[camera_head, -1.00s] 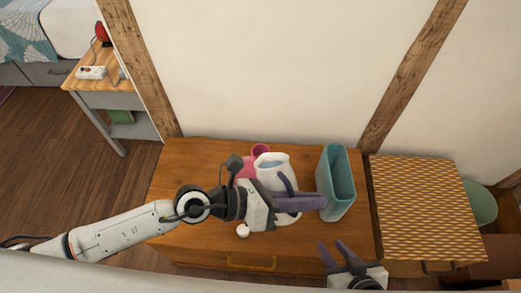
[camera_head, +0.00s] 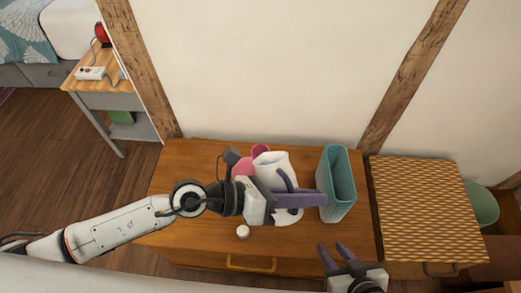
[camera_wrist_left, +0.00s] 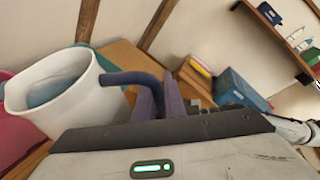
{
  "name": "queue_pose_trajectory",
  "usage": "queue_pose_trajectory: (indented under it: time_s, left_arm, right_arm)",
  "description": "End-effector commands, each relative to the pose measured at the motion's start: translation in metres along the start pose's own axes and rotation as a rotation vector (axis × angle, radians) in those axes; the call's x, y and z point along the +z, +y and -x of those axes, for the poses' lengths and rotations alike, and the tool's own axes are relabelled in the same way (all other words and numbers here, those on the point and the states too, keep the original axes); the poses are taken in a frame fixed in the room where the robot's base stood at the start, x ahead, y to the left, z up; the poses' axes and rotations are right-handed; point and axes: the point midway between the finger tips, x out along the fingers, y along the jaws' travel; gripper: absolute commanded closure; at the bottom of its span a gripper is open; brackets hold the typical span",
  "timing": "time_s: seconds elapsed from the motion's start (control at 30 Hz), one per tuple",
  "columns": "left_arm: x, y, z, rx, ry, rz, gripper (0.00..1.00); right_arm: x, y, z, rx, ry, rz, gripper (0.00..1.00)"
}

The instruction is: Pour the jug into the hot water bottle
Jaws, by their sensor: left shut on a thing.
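The white jug (camera_head: 284,162) with a dark blue handle (camera_head: 284,180) is at the middle of the wooden chest top. My left gripper (camera_head: 316,199) is shut on the handle, on the jug's right side. In the left wrist view, the jug (camera_wrist_left: 70,108) looks tilted, with a bluish surface inside. The pink hot water bottle (camera_head: 243,167) is behind and left of the jug, partly hidden by it and my arm; I cannot see its opening clearly. A small white cap (camera_head: 243,231) lies on the chest in front. My right gripper (camera_head: 334,249) is open and empty at the chest's front edge.
A teal bin (camera_head: 337,207) stands close to the right of my left fingertips. The wooden chest (camera_head: 178,165) has clear room at its left. A woven-top chest (camera_head: 425,205) stands to the right. The wall is close behind.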

Motion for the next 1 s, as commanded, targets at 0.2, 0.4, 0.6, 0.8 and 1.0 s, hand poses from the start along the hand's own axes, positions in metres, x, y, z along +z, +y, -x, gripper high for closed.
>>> queue_pose_trajectory:
  time_s: [0.2, 0.4, 0.6, 0.8, 1.0]
  left_arm:
    - [0.006, -0.002, 0.001, -0.010, -0.007, 0.011, 1.00]
    - [0.008, -0.003, 0.002, -0.015, -0.007, 0.026, 1.00]
    - [0.010, -0.004, 0.003, -0.021, -0.007, 0.039, 1.00]
    - [0.013, -0.004, 0.004, -0.027, -0.006, 0.054, 1.00]
    - [0.015, -0.005, 0.005, -0.033, -0.006, 0.068, 1.00]
  right_arm:
    - [0.001, 0.000, -0.001, 0.000, 0.000, 0.000, 0.69]
    - [0.002, 0.000, -0.002, 0.000, 0.000, 0.000, 0.69]
    - [0.003, 0.000, -0.004, 0.000, 0.000, 0.000, 0.69]
    - [0.004, 0.001, -0.005, 0.000, 0.000, 0.000, 0.69]
    - [0.005, 0.001, -0.006, 0.000, 0.000, 0.000, 0.69]
